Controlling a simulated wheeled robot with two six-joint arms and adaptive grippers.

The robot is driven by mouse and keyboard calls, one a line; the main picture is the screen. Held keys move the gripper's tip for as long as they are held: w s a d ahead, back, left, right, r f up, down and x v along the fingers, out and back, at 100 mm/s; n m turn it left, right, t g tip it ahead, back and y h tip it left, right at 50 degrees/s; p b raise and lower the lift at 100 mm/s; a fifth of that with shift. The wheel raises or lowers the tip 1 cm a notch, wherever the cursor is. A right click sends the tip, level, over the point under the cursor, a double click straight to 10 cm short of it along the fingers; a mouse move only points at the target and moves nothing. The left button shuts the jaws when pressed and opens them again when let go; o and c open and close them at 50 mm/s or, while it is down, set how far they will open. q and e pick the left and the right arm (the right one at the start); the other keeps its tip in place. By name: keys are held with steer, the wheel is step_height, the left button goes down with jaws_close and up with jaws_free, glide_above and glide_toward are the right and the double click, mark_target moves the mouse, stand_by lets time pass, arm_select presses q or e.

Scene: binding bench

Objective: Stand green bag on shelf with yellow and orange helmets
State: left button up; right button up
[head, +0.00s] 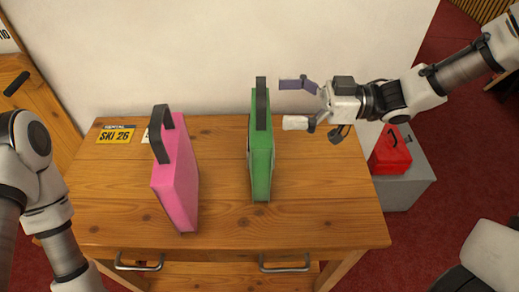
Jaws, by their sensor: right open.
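The green bag (261,160) stands upright on the wooden table, right of its middle, with a black handle (262,103) on top. My right gripper (288,104) comes in from the right, open and empty, with its two fingers pointing left at the green bag's handle. The handle appears just left of the fingertips and not between them. My left arm shows at the left edge, but its gripper is out of view. No shelf with yellow and orange helmets shows in this view.
A pink bag (177,185) with a black handle stands on the table (320,215), left of the green bag. A yellow "SKI 26" card (115,135) lies at the back left. A red case (391,152) rests on a grey block (410,185) beyond the table's right edge. The table's right part is clear.

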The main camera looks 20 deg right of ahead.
mark_target(261, 98)
steer(key=x, duration=0.4)
steer(key=shift+w, duration=0.35)
steer(key=shift+a, duration=0.45)
steer(key=shift+d, duration=0.2)
steer(key=shift+c, duration=1.1)
steer(key=c, duration=1.1)
steer(key=shift+c, duration=1.2)
steer(key=shift+r, duration=0.1)
